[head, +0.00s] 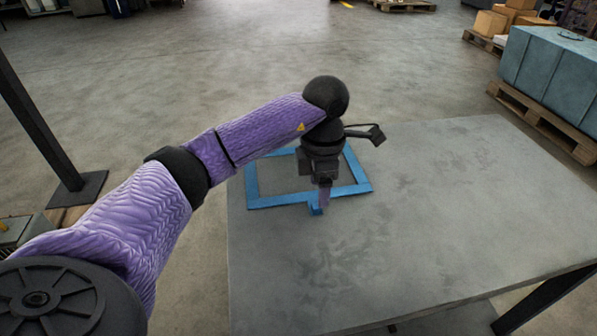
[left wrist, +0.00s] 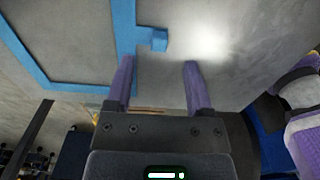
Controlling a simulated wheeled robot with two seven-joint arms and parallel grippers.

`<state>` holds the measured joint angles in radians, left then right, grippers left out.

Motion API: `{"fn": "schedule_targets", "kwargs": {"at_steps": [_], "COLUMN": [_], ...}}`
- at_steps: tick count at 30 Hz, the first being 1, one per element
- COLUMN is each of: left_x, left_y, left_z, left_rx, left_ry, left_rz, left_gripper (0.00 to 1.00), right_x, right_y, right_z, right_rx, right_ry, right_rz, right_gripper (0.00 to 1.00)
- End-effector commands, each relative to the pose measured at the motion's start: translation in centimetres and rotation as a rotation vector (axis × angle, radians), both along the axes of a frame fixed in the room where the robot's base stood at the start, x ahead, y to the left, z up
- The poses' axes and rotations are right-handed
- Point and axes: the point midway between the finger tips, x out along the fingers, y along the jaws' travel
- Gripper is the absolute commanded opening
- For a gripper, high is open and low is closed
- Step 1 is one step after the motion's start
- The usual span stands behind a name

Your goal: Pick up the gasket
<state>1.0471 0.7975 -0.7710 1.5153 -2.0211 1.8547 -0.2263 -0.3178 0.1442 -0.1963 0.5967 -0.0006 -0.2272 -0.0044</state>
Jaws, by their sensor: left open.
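The gasket (head: 270,201) is a flat blue rectangular frame lying on the grey table near its far left corner. A small blue tab sticks out from its near side. In the left wrist view the gasket (left wrist: 124,40) runs along the top left, and its tab (left wrist: 158,39) lies ahead of the space between the fingertips. My left gripper (head: 322,207) points down over the near side of the gasket, beside the tab. In the left wrist view its two purple fingers (left wrist: 158,64) are apart with nothing between them. My right gripper is not in view.
The grey table (head: 420,215) is otherwise bare, with free room to the right and front. A dark post (head: 38,125) stands on the left. A blue-grey container (head: 550,72) on a pallet and cardboard boxes (head: 490,23) stand beyond the table at the right.

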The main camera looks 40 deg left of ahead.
Motion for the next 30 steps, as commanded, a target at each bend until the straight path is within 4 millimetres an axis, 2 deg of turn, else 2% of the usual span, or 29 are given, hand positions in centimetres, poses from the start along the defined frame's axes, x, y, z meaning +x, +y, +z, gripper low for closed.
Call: {"fn": "schedule_targets", "kwargs": {"at_steps": [1,6,14,23,30], "left_x": [-0.2,-0.2,-0.2,-0.2,-0.2], "left_y": [0.1,0.3,0.3,0.2,0.2], "left_z": [-1.7,-4.4,-4.5,-4.5,-4.5], "left_rx": [0.0,0.0,-0.001,-0.001,-0.001], "left_ry": [0.006,0.004,0.0,0.0,0.0], "left_rz": [0.001,0.002,0.002,0.002,0.002], "left_gripper": [0.68,0.68,0.66,0.02,0.0], "right_x": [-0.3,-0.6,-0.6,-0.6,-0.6], "right_y": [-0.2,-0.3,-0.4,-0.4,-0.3], "right_z": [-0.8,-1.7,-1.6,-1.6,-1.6], "right_rx": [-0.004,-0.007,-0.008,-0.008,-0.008], "right_ry": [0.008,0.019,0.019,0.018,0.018], "right_rz": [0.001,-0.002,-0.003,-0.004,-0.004], "right_gripper": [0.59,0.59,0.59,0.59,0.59]}}
